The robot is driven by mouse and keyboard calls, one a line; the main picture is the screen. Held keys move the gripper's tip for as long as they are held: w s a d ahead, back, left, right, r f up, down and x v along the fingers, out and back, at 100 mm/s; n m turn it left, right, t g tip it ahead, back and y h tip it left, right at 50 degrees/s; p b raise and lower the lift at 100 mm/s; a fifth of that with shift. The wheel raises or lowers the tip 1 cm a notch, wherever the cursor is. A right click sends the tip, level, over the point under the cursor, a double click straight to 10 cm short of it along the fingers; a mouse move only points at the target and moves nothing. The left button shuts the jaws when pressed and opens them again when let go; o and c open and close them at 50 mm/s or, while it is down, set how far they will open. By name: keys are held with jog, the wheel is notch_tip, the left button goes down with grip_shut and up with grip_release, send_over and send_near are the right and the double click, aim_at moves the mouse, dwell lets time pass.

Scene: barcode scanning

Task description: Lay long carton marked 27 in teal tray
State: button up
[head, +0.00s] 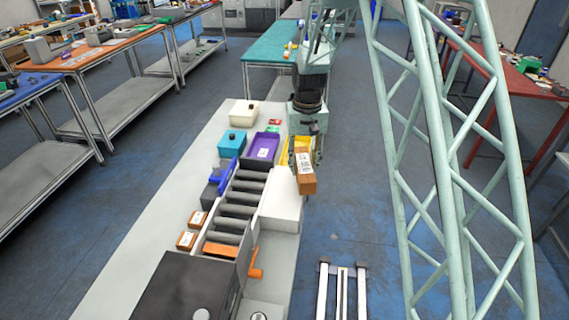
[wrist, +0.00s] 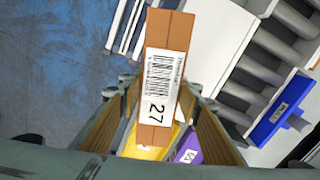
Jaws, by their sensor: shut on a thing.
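The long brown carton (wrist: 170,32) has a white barcode label reading 27, which faces the wrist camera. My gripper (wrist: 158,95) is shut on it, with a finger on each side. In the head view the carton (head: 306,183) hangs below my gripper (head: 304,150), at the right edge of the bench near the white block. The teal tray (head: 226,150) stands on the bench to the left of my gripper, apart from it. A small dark object shows at the teal tray's top.
A purple tray (head: 257,155) with a labelled item lies between the teal tray and my gripper. A yellow tray (head: 285,156) is partly hidden behind my gripper. A cream tray (head: 239,119) stands farther back. A roller conveyor (head: 236,211) and small orange cartons (head: 187,240) are nearer.

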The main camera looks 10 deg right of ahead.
aim_at(312, 169)
jog(key=shift+s+d+f, duration=0.2)
jog(key=shift+s+d, duration=0.05)
jog(key=shift+d, duration=0.5)
jog(key=shift+s+d+f, duration=0.2)
jog(key=shift+s+d, duration=0.05)
jog(key=shift+d, duration=0.45)
jog(key=shift+w, duration=0.1)
